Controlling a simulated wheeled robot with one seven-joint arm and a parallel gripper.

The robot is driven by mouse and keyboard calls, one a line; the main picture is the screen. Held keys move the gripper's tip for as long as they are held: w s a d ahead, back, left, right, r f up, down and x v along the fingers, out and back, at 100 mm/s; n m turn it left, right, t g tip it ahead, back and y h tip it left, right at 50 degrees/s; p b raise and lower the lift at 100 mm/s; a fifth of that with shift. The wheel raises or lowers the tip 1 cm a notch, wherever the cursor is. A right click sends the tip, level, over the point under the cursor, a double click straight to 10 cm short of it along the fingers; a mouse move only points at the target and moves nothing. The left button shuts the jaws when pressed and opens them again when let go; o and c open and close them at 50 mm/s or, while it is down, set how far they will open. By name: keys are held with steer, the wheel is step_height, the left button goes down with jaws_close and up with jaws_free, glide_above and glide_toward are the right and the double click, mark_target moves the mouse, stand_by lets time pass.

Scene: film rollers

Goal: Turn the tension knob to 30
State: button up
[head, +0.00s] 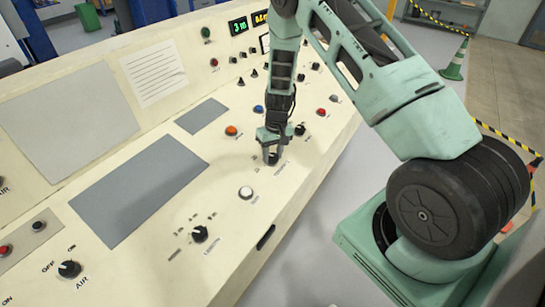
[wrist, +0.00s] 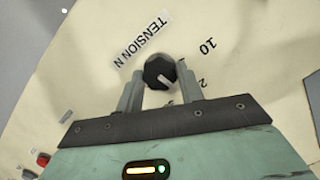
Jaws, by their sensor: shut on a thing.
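The black tension knob (wrist: 157,70) sits on the cream panel beside the label "TENSION N" (wrist: 143,38). My gripper (wrist: 160,82) is shut on the knob, with one finger on each side of it in the wrist view. The knob's white pointer line slants to the lower right in that view. A "10" mark (wrist: 208,46) shows to the right, and a partly hidden mark beginning with "2" (wrist: 203,83) shows below it. The other scale marks are hidden. In the head view my gripper (head: 271,155) points down at the panel and mostly covers the knob.
Near my gripper are a white button (head: 246,193), an orange button (head: 231,131), a blue button (head: 258,109) and another black knob (head: 300,130). A black knob (head: 199,234) with its own scale lies closer to the front. A grey plate (head: 140,190) lies to the left.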

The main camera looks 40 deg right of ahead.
steer(key=m+b, duration=0.2)
steer(key=m, duration=0.1)
steer(key=shift+d+f+m+y, duration=0.1)
steer(key=shift+f+m+y, duration=0.05)
steer(key=shift+m+y, duration=0.2)
steer(key=shift+m+t+y+b, duration=0.35)
steer(key=shift+m+b, duration=0.5)
steer(key=shift+m, duration=0.7)
steer(key=o, duration=1)
steer(key=shift+d+r, duration=0.1)
steer(key=shift+r, duration=0.1)
steer(key=b+v, duration=0.3)
steer(key=v, duration=1.4)
steer(key=shift+r, duration=0.15)
